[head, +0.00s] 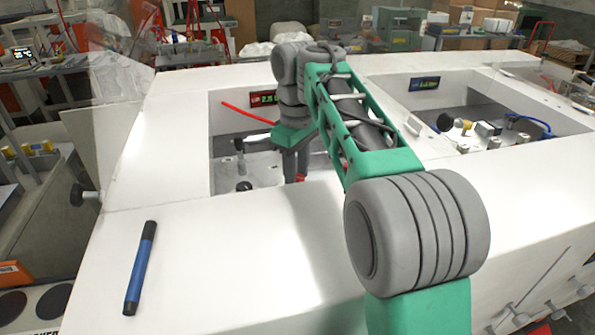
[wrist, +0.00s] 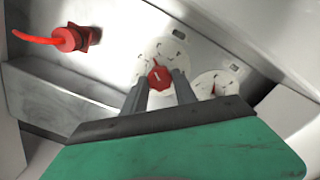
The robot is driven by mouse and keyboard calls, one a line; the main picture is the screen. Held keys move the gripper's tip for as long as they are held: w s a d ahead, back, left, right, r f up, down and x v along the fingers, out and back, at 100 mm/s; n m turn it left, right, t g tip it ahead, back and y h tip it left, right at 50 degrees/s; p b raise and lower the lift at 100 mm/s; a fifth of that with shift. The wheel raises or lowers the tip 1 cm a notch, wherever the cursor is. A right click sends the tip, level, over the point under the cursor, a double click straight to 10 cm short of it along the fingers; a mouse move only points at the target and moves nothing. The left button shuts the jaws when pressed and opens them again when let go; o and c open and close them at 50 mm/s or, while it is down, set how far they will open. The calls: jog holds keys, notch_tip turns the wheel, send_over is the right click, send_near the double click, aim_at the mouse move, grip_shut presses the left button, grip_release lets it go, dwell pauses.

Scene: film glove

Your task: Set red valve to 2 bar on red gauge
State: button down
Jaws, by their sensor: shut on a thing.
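The red valve is a small red knob (wrist: 159,77) with a white pointer mark, on a round white dial plate in the wrist view. My gripper (wrist: 161,83) is shut on it, with one grey finger on each side. In the head view my gripper (head: 296,172) reaches down into the left recess, and a bit of red shows by its fingertips. A second white dial (wrist: 217,84) with a dark needle sits right of the knob, partly hidden by my gripper. Its numbers are too small to read. I cannot tell whether it is the red gauge.
A lit display (head: 263,98) on the recess's back wall is partly hidden by my arm. A red hose (wrist: 40,39) runs to a red fitting (wrist: 70,39). A blue marker (head: 140,268) lies on the white housing (head: 220,245). The right recess holds other fittings and a display (head: 424,83).

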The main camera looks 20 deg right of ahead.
dwell(0.3)
jog(key=c, duration=1)
grip_release()
notch_tip(320, 180, up, 8)
jog(key=p, duration=0.7)
